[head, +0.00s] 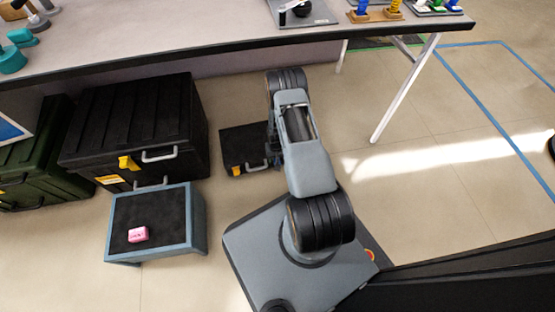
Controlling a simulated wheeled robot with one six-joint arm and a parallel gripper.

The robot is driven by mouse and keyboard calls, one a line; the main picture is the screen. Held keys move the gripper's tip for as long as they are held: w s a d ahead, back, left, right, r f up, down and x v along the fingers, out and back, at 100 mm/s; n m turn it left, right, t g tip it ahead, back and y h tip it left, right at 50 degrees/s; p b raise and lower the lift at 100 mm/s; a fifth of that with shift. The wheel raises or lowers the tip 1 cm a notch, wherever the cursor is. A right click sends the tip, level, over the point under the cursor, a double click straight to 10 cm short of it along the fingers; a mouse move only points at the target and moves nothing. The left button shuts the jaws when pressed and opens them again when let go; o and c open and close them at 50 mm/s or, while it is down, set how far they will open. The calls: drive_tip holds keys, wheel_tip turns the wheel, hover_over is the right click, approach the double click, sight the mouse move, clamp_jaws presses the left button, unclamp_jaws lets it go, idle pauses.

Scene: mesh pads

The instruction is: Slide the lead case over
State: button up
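A small flat black case (241,143) lies on the floor below the table, left of my arm; I take it for the lead case. It has a grey handle and a yellow tag or latch on its near side. My gripper (272,155) is a dark shape at the right end of the case, mostly hidden behind my arm. I cannot see its fingers clearly, nor whether it touches the case or the handle. The right edge of the case is also hidden by the arm.
A large black case (135,125) stands left of the small one, with a dark green case (35,165) beyond. A low blue-grey stool (200,225) holds a pink block (138,234). The table (170,30) overhangs behind. Floor right of my arm is open past a white table leg (405,90).

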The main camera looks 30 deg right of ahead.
wheel_tip(320, 180, up, 8)
drive_tip(key=p, duration=0.2)
drive_tip(key=shift+p, duration=0.35)
idle(0.3)
